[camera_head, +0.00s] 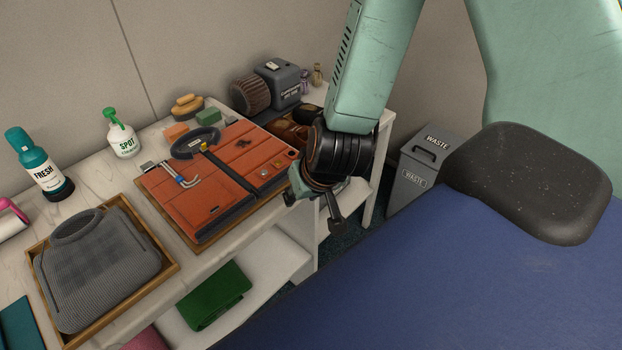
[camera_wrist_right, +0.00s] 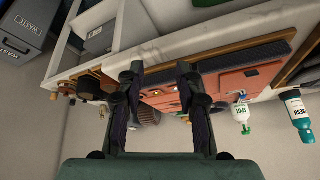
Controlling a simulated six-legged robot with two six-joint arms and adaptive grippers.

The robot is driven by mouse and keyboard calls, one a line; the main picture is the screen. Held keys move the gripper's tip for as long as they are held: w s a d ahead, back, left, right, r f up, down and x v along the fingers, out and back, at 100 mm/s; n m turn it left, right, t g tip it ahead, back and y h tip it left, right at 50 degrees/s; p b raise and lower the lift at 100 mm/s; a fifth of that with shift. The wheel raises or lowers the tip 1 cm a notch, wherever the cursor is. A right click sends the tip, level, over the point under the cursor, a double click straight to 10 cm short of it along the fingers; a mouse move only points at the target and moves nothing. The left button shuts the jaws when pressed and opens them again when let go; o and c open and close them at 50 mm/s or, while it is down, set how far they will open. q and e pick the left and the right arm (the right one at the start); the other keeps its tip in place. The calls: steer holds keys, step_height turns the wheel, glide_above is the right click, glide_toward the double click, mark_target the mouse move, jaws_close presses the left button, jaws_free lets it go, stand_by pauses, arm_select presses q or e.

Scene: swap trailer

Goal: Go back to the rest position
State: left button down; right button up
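My right gripper (camera_head: 316,207) hangs in front of the shelf unit, just right of the orange folded case (camera_head: 205,200) in the head view. It points down and appears clear of the case. In the right wrist view its two fingers (camera_wrist_right: 160,92) stand apart with nothing held between them. The orange case also shows beyond the fingers there (camera_wrist_right: 232,84). My left gripper is not in the head view.
The white counter (camera_head: 92,187) holds a wooden tray (camera_head: 172,262) with a grey knitted bag (camera_head: 98,268), a teal FRESH bottle (camera_head: 42,168) and a SPOT spray bottle (camera_head: 121,135). A grey machine (camera_head: 280,84) stands behind. A WASTE bin (camera_head: 408,182) stands right of the shelf.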

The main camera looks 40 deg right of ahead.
steer(key=shift+w+f, duration=0.2)
steer(key=shift+f, duration=0.05)
steer(key=shift+a, duration=0.1)
steer(key=shift+s+r, duration=0.1)
steer(key=shift+s, duration=0.05)
steer(key=s+a+f+n+g+b, duration=0.1)
steer(key=s+f+b, duration=0.4)
steer(key=s+f, duration=0.6)
steer(key=s+a+f+n+g+b, duration=0.1)
steer(key=s+a+f+g+b, duration=0.2)
steer(key=s+f+b, duration=0.3)
steer(key=s+f+g, duration=0.1)
steer(key=s+f, duration=0.4)
steer(key=f, duration=0.4)
steer(key=shift+a+f+n+g+y, duration=0.3)
steer(key=shift+a+f+n+y, duration=0.05)
steer(key=shift+f+n+y, duration=0.05)
stand_by(1.2)
